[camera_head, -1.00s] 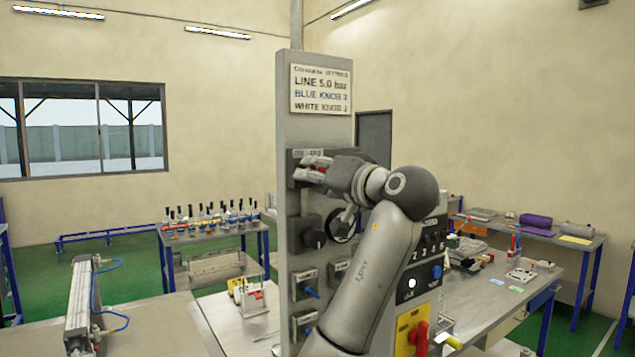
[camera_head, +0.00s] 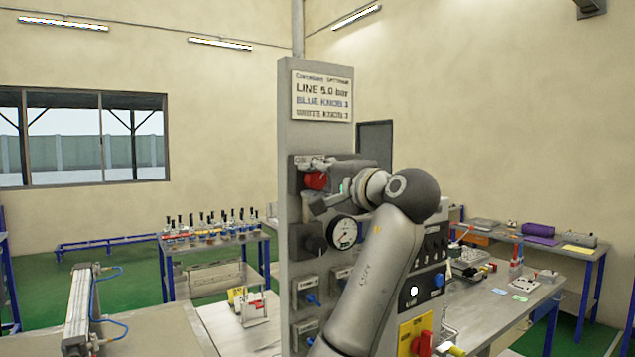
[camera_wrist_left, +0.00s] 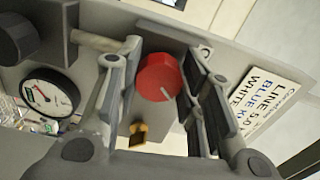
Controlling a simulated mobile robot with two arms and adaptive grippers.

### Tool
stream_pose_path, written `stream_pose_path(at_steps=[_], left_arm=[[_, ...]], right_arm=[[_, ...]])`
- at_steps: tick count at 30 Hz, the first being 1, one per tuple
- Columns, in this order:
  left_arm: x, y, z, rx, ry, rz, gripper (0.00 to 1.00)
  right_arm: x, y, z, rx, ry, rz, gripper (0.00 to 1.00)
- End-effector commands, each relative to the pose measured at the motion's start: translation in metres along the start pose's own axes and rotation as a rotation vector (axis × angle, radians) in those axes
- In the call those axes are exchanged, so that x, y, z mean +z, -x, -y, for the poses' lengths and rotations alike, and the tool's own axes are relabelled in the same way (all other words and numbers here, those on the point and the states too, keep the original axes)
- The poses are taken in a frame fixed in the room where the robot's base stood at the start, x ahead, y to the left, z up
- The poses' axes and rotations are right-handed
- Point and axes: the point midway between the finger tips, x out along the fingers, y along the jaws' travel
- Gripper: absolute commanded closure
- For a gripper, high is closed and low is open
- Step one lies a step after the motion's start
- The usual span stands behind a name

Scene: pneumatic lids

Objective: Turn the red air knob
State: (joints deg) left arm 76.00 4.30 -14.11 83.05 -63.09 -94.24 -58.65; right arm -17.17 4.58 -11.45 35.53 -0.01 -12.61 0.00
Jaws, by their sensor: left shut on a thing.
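The red air knob (camera_head: 316,180) is a round knob high on the left part of the grey panel (camera_head: 312,85). It also shows in the left wrist view (camera_wrist_left: 155,78), where a pale mark lies near its lower right edge. My left gripper (camera_head: 326,184) is shut on the knob, with one finger above it and one below in the head view. In the left wrist view the knob sits between the two grey fingers (camera_wrist_left: 162,52); the exact contact is hard to see. My right gripper is not in view.
A round gauge (camera_head: 343,233) and a black knob (camera_head: 314,239) sit just below the red knob. Blue knobs (camera_head: 311,299) are lower on the panel. A sign (camera_head: 322,95) is above. A red handle (camera_head: 424,343) on a yellow plate is at lower right.

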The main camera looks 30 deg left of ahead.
Motion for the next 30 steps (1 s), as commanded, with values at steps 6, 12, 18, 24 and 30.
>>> stream_pose_path(at_steps=[6, 12, 18, 24, 30], left_arm=[[-0.0008, 0.0005, 0.0008, -0.002, -0.083, -0.003, 0.88], [-0.0009, 0.0005, 0.0008, -0.001, -0.115, -0.003, 0.88], [-0.0008, 0.0004, 0.0006, -0.001, -0.121, -0.003, 0.88], [-0.0008, 0.0004, 0.0005, -0.001, -0.121, -0.002, 0.88], [-0.0006, 0.0003, 0.0003, 0.0, -0.12, -0.002, 0.43]], right_arm=[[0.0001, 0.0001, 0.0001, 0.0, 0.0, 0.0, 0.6], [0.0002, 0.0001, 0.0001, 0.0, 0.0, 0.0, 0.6], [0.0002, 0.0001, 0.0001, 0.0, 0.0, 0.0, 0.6], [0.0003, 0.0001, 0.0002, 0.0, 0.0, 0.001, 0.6], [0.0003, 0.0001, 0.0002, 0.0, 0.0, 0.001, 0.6]])
